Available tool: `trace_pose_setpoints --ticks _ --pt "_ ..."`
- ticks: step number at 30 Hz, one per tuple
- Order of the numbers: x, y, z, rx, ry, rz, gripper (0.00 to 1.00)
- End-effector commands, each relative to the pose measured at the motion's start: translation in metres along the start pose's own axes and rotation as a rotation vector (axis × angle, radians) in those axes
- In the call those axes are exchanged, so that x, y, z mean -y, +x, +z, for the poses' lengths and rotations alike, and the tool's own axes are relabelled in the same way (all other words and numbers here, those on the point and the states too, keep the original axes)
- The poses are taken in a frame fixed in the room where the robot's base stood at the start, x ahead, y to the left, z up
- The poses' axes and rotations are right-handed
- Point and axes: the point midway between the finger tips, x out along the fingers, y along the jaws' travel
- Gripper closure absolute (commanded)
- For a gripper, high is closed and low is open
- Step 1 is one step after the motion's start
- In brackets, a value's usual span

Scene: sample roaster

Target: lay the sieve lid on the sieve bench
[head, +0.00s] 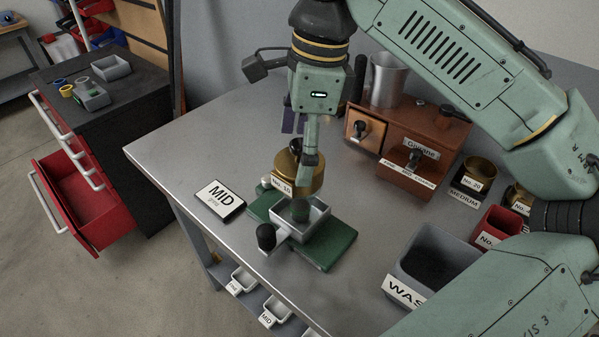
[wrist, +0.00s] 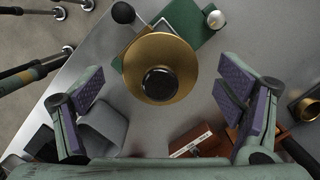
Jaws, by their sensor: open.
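The sieve lid (wrist: 143,66) is a round brass disc with a black knob (wrist: 160,84). It sits on the brass sieve marked No. 10 (head: 298,179), above the green base (head: 328,248) on the grey metal bench (head: 200,160). My gripper (head: 300,145) points down over the lid, in front of part of it in the head view. In the wrist view my gripper (wrist: 163,92) is open, its purple pads wide apart on either side of the knob and holding nothing. I cannot tell exactly how high the fingertips are over the lid.
A white-rimmed tray (head: 318,218) sits on the green base. The MID card (head: 219,200) lies left. The grey waste bin (head: 428,262) and red bin (head: 494,232) are right. Bare bench shows front centre.

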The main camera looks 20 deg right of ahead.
Motion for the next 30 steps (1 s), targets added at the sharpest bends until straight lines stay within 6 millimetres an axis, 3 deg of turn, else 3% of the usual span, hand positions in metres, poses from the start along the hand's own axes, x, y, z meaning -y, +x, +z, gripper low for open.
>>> trace_pose_setpoints --ticks 8,30 --pt "-0.0001 0.0028 0.0003 0.0 0.0 0.0 0.13" --pt "-0.0001 0.003 0.0002 0.0 0.0 0.0 0.62"
